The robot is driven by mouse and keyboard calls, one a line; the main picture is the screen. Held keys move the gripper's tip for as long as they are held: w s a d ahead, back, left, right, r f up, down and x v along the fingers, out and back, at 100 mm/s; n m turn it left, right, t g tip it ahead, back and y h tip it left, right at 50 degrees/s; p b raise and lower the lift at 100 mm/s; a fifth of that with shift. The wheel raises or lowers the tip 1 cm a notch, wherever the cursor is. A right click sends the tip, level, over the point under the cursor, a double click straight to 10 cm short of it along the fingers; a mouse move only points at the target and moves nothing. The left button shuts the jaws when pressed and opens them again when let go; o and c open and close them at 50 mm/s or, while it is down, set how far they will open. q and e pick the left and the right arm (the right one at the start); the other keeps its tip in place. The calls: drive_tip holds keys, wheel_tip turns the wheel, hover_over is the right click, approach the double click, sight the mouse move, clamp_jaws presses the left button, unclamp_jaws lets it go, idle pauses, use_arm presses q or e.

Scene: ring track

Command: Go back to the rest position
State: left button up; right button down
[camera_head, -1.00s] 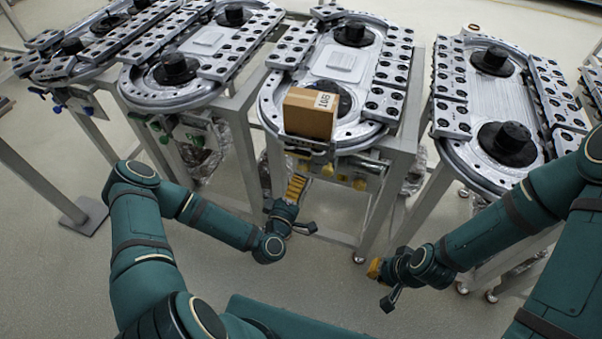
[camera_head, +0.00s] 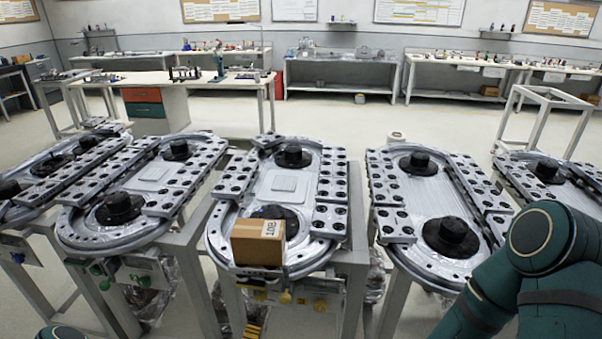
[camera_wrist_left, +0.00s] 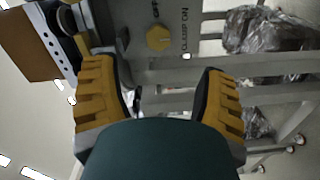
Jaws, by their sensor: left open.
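My left gripper shows in the left wrist view (camera_wrist_left: 165,100). Its two yellow-and-black fingers are apart with nothing held between them. A ring-track frame with a yellow knob (camera_wrist_left: 158,38) is beyond the fingers.
Several more ring tracks on metal stands flank the middle one, including one on the right (camera_head: 425,190) and one on the left (camera_head: 150,205). Workbenches (camera_head: 340,75) line the back wall. Plastic-wrapped bundles (camera_wrist_left: 265,30) hang under the frame. Open floor lies behind the tracks.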

use_arm(q)
drive_tip(key=s+d+f+m+g+h, duration=0.3)
drive_tip(key=d+f+m+g+h, duration=0.15)
drive_tip(key=d+m+g, duration=0.4)
drive_tip(key=s+a+r+m+g+y, duration=0.1)
drive_tip(key=s+m+g, duration=0.3)
drive_tip(key=s+g, duration=0.3)
drive_tip(key=shift+s+a+r+g+y, duration=0.2)
drive_tip(key=shift+s+a+g+y, duration=0.15)
drive_tip(key=shift+s, duration=0.7)
drive_tip(key=shift+m, duration=0.25)
